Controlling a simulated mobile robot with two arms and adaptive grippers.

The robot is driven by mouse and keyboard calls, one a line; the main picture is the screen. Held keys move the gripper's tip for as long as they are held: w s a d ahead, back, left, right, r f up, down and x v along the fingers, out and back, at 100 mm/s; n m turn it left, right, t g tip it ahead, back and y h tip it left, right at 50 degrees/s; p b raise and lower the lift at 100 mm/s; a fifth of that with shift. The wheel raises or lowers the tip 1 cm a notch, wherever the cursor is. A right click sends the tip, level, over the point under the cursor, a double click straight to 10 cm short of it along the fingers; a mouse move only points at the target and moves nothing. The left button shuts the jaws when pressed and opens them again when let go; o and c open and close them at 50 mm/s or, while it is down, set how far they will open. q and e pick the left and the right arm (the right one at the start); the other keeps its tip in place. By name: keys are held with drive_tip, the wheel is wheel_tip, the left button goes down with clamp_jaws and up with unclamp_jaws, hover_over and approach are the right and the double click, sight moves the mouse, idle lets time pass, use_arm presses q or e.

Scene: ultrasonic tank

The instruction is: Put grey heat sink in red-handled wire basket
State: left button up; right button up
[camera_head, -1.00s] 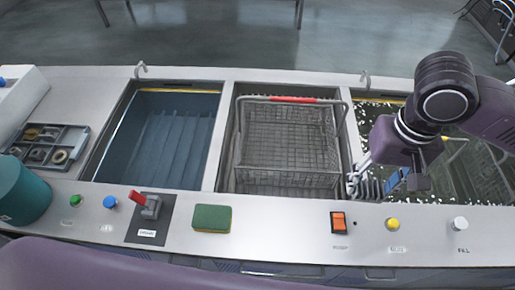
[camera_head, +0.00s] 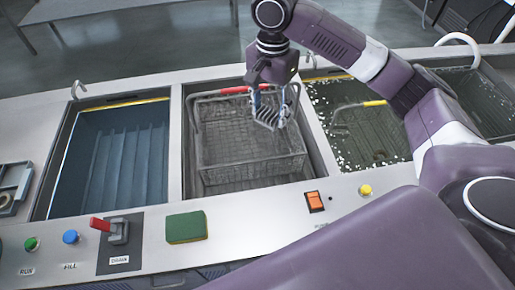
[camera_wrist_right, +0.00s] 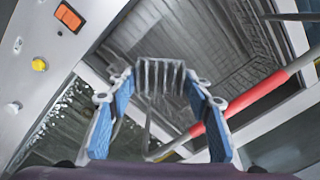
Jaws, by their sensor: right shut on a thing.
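The grey finned heat sink (camera_head: 266,117) is held between the fingertips of my right gripper (camera_head: 270,101), above the right part of the red-handled wire basket (camera_head: 225,142). In the right wrist view the heat sink (camera_wrist_right: 160,76) shows its fins between the blue finger pads of the gripper (camera_wrist_right: 160,100). The basket sits in the middle basin, and its red handle grip (camera_head: 247,90) lies along the far side; the red grip (camera_wrist_right: 247,104) crosses the right wrist view. The basket shows no contents where visible. My left gripper is not in view.
The right tank holds speckled liquid and a basket with a yellow handle (camera_head: 374,103). A green sponge (camera_head: 186,228), a red-lever switch (camera_head: 112,228) and several buttons line the front counter.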

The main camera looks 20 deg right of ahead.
sight(268, 126)
wheel_tip(268, 126, down, 12)
drive_tip(key=shift+f+p, duration=0.2)
drive_tip(key=shift+p, duration=0.2)
drive_tip(key=shift+f, duration=2.7)
drive_tip(key=o, duration=1.4)
drive_tip(key=shift+f, duration=0.1)
drive_tip(key=shift+c, duration=0.2)
wheel_tip(268, 126, up, 12)
drive_tip(key=shift+r+b, duration=0.2)
drive_tip(key=shift+b, duration=0.25)
